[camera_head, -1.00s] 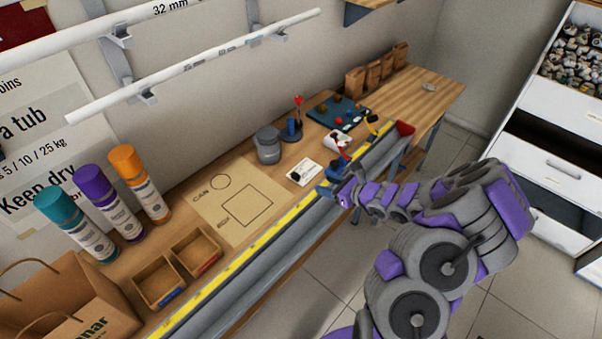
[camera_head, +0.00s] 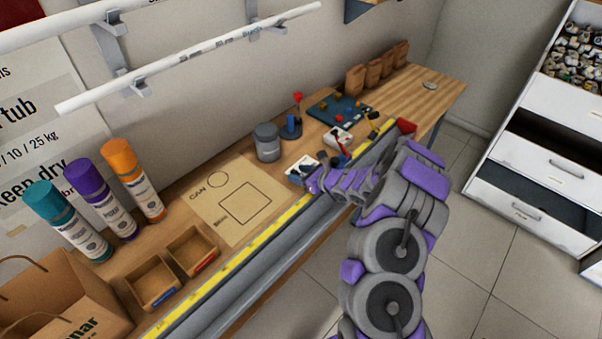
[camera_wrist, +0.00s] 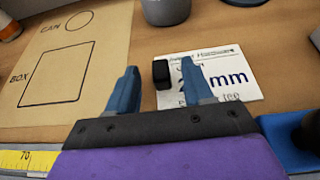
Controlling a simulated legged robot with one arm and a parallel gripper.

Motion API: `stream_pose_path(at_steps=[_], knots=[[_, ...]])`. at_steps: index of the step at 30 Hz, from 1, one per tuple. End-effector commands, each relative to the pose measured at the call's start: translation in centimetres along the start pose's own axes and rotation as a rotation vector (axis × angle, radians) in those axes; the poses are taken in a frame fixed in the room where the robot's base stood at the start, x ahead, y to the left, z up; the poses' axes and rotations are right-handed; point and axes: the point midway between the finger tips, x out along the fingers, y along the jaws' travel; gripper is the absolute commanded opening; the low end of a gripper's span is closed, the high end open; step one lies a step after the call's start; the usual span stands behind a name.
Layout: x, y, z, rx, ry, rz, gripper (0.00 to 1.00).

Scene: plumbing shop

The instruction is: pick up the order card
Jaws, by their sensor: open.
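The order card is a white printed card (camera_wrist: 235,78) lying flat on the wooden bench, with "mm" readable in the wrist view. In the head view the card (camera_head: 301,165) is partly covered by my gripper (camera_head: 311,175). A small black block (camera_wrist: 160,74) sits at the card's left edge; I cannot tell whether it is fixed to it. My gripper (camera_wrist: 159,72) is open with nothing held. In the wrist view its blue fingers straddle the black block, and the right finger overlaps the card's left part. Its height above the card is unclear.
A brown template sheet (camera_head: 235,199) marked CAN and BOX lies left of the card. A grey can (camera_head: 267,143) stands behind. A yellow measuring tape (camera_head: 238,262) and grey channel run along the bench front. A blue object (camera_wrist: 289,140) is close at the gripper's right.

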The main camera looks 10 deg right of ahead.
Motion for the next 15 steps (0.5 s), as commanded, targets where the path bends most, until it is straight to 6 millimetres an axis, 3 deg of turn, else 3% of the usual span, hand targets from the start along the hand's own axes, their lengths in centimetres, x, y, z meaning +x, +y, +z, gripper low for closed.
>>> stream_pose_path(at_steps=[4, 12, 15], knots=[[1.6, 0.0, 0.0, -0.005, -0.001, 0.001, 0.51], [1.9, 0.0, 0.1, -0.001, -0.002, 0.0, 0.51], [1.9, 0.0, 0.1, -0.001, -0.002, 0.0, 0.43]])
